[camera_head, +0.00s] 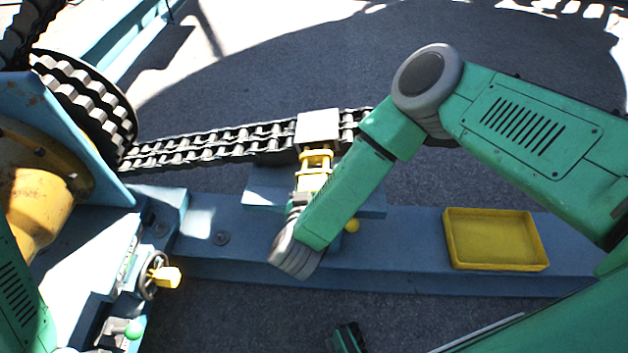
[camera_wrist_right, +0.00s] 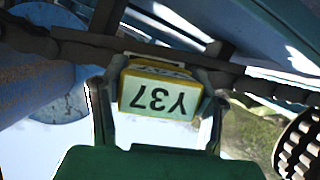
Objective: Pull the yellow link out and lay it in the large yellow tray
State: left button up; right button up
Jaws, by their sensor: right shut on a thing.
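The yellow link (camera_head: 316,158) sits at the right part of the chain (camera_head: 215,147), beside a pale block (camera_head: 317,126). In the right wrist view the link (camera_wrist_right: 157,93) has a pale label with upside-down "Y37", and dark chain shows on both sides of it. My right gripper (camera_head: 313,176) is shut on the link, with one finger on each side of it in the right wrist view (camera_wrist_right: 157,108). My forearm partly hides the gripper in the head view. The large yellow tray (camera_head: 495,265) is empty, to the right. Only my left arm's green link shows at the left edge.
A blue bench (camera_head: 400,262) runs under the chain and tray. A toothed reel wheel (camera_head: 88,98) and yellow drum (camera_head: 35,190) stand at the left. A small handwheel with a yellow knob (camera_head: 167,277) sits at the lower left. A yellow ball (camera_head: 352,225) is beside my forearm.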

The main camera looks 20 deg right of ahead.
jog(key=s+a+p, duration=0.2)
jog(key=s+p, duration=0.1)
jog(key=s, duration=0.3)
jog(key=shift+a, duration=0.25)
dwell(0.6)
jog(key=shift+r, duration=0.1)
notch_tip(320, 180, up, 9)
jog(key=p, duration=0.8)
jog(key=shift+p, duration=0.4)
jog(key=shift+w, duration=0.1)
